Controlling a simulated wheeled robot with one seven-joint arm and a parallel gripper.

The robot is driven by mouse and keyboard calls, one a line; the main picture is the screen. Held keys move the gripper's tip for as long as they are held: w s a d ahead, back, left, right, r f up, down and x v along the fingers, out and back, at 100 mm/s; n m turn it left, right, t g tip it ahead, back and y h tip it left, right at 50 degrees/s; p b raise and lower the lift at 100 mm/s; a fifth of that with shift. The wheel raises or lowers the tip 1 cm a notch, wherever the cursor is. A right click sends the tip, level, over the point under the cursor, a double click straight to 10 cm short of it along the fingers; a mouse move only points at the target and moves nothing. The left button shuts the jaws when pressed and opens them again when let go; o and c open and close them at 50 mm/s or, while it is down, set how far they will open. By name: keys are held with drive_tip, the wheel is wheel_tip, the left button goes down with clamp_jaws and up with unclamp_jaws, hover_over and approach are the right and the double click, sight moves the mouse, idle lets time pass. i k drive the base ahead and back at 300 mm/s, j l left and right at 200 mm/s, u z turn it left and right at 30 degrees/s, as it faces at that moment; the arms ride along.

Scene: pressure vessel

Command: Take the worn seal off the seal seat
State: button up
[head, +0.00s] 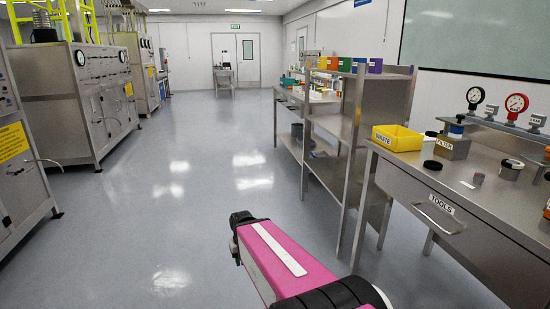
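I cannot clearly pick out the worn seal or the seal seat in the head view. A round metal piece with a dark top (511,169) stands on the steel workbench (470,205) at the right. A flat black disc (432,165) lies on the same bench, near its left edge. Both are too small to tell whether either is the seal or its seat. A pink link of my arm crosses the bottom middle, over the floor and apart from the bench. I cannot make out my gripper's fingers.
The bench has a drawer marked TOOLS (439,213). A yellow WASTE bin (397,138), a FILTER container (451,147) and gauges (516,106) stand on it. A steel shelf unit (345,165) adjoins it. Steel machines (85,95) line the left. The central floor (190,190) is clear.

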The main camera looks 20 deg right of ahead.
sight(505, 164)
drive_tip(key=i, duration=0.8)
drive_tip(key=i+j+z, duration=0.15)
drive_tip(key=i, duration=0.7)
drive_tip(key=i+z, duration=0.15)
drive_tip(key=z, duration=1.6)
